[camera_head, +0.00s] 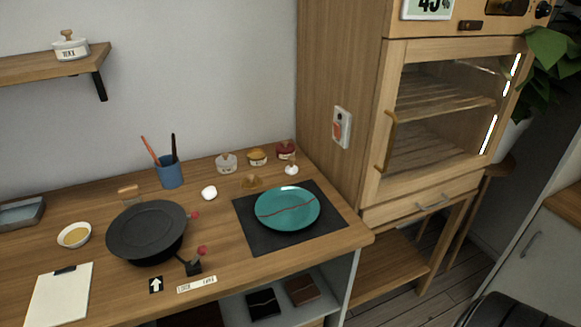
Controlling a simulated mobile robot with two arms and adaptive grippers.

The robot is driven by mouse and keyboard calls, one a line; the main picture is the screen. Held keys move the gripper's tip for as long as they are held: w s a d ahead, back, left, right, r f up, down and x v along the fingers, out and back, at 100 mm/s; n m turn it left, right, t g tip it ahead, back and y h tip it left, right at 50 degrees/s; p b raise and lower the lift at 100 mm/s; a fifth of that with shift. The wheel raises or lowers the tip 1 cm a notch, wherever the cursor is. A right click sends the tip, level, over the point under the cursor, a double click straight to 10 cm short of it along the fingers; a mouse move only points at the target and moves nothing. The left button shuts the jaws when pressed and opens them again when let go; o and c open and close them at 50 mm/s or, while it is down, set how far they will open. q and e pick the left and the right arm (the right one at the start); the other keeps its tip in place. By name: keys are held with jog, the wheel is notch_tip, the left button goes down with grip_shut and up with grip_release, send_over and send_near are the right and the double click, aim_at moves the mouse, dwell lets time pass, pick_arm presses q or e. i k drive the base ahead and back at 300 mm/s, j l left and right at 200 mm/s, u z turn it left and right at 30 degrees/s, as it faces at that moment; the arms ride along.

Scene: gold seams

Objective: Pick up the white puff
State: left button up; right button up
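A small round white thing that looks like the white puff (209,193) lies on the wooden worktop, between the black round pan-like thing and the teal plate. A second small white thing (291,170) sits behind the plate near the jars; it is too small to tell exactly what it is. Neither of my grippers shows in the head view.
The teal plate (287,209) with a red seam lies on a dark mat (246,230). A black round pan-like thing (146,232), a blue pen cup (170,172) and several small lidded jars surround the puff. A wooden cabinet (340,70) stands right.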

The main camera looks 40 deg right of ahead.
aim_at(292, 169)
jog(key=i+j+z, duration=0.15)
jog(key=j, duration=0.2)
jog(key=i+j+z, duration=0.15)
jog(key=j, duration=0.25)
jog(key=j+z, duration=0.15)
jog(key=j, duration=0.25)
jog(key=i+j+z, duration=0.15)
jog(key=j, duration=0.25)
